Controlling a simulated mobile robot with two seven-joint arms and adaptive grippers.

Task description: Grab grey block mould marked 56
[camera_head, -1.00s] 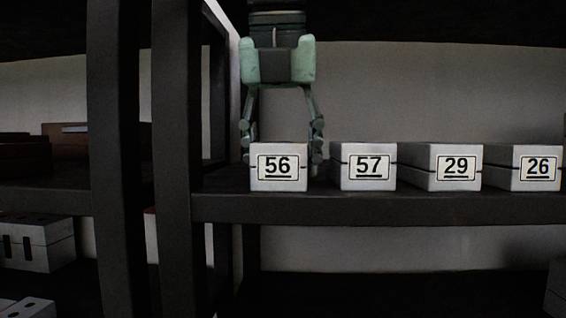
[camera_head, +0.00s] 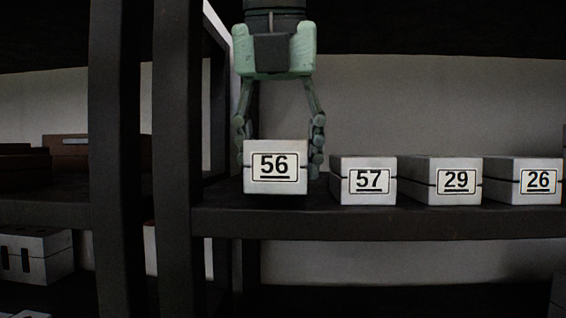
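The grey block mould marked 56 (camera_head: 275,190) is left of the picture's middle, its label facing me. It sits a little higher than its neighbours, apparently raised off the shelf. A green and dark gripper, which I take to be my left gripper (camera_head: 279,158), reaches down from the top edge just left of the middle. Its fingers are at the left and right sides of block 56 and seem closed on it. The block hides part of the fingertips. My other gripper is not in view.
Blocks marked 57 (camera_head: 362,196), 29 (camera_head: 436,197) and 26 (camera_head: 513,197) stand to the right on the dark shelf (camera_head: 400,224). Dark uprights (camera_head: 180,130) stand close on the left. More blocks (camera_head: 36,259) lie on a lower shelf at left.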

